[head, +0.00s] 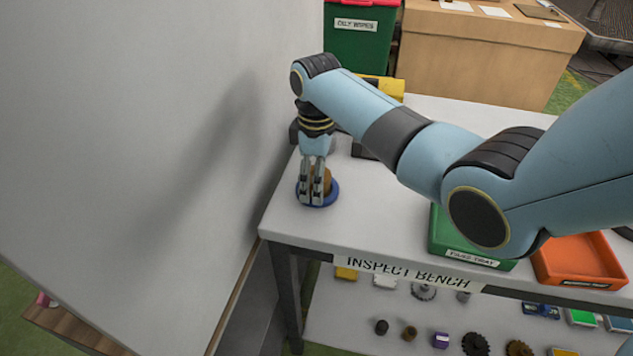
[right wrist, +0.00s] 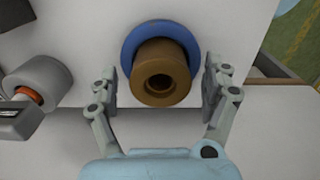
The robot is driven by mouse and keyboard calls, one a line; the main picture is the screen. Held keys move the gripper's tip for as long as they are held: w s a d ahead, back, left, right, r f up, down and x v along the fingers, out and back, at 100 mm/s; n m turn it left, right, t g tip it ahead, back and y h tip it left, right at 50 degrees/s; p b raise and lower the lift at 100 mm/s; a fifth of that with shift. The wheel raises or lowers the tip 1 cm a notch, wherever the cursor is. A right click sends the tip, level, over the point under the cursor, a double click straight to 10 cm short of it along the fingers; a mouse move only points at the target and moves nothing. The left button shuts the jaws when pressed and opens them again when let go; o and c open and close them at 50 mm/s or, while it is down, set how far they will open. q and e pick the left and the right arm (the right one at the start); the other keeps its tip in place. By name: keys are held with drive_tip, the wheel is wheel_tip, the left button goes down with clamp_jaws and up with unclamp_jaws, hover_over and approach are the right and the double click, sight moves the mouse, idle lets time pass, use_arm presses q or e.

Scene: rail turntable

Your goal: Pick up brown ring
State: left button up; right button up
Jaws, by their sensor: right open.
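The brown ring (right wrist: 158,88) is a stepped piece with a round hole, on a blue round base (right wrist: 146,31) on the bench top. In the right wrist view it sits between the two fingers of my right gripper (right wrist: 160,92), with a gap on each side. In the head view my right gripper (head: 313,200) points down at the blue base (head: 329,194) near the bench's left end. The brown ring (head: 326,178) is partly hidden there behind the fingers. My right gripper is open and empty. My left gripper is not in view.
A large pale panel (head: 130,120) stands close on the left. A green tray (head: 462,245) and an orange tray (head: 580,262) lie at the bench's front right. A grey cylinder (right wrist: 38,80) lies left of the ring. Several small parts sit on the lower shelf (head: 345,325).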

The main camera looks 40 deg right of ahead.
drive_tip(key=shift+c, duration=2.2)
drive_tip(key=shift+s+r, duration=0.1)
drive_tip(key=shift+c, duration=2.2)
drive_tip(key=c, duration=0.8)
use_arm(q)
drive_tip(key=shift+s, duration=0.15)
